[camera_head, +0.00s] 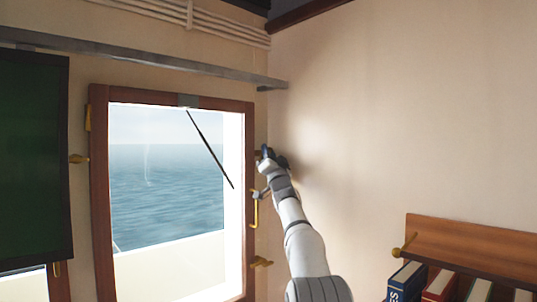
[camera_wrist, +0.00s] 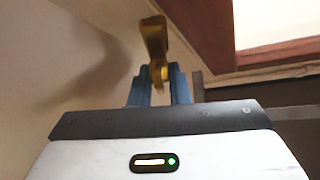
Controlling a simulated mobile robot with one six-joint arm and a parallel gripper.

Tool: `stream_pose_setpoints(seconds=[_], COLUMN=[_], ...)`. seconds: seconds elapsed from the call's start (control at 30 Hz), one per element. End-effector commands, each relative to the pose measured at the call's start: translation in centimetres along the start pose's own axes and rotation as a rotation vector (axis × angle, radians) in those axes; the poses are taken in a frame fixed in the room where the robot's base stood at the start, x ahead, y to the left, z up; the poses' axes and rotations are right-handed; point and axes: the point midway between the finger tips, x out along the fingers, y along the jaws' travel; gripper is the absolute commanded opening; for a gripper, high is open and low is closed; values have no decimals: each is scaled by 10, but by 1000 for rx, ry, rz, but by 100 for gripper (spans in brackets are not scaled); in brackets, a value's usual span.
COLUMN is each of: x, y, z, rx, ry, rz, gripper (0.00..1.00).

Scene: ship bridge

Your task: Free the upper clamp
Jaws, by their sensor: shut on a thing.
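The upper clamp (camera_wrist: 154,38) is a brass piece beside the wooden window frame (camera_head: 249,140). In the wrist view it rises from between my two blue fingers, close to the frame's wood at upper right. My gripper (camera_head: 266,154) is at the right side of the window, near its upper part, and is shut on this clamp. In the head view my gripper mostly hides the clamp. The lower clamp (camera_head: 261,262) is brass and sticks out at the frame's lower right. A brass handle (camera_head: 254,210) stands on the frame's right side, between the clamps.
A long grey rail (camera_head: 150,55) runs above the window. A dark green panel (camera_head: 34,160) hangs at the left. A wooden bookshelf (camera_head: 470,248) with several books and a brass fitting (camera_head: 404,246) is at lower right. The wall right of my arm is bare.

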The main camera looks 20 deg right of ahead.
Motion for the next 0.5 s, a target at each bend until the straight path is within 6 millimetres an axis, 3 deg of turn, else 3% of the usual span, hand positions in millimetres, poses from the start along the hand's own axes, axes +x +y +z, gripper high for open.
stream_pose_setpoints(seconds=[0.17,0.5], x=[1,4], y=[1,-2], z=[-1,-3], rx=[-24,-262], ry=[0,-1], rz=[-20,-260], gripper=[0,0])
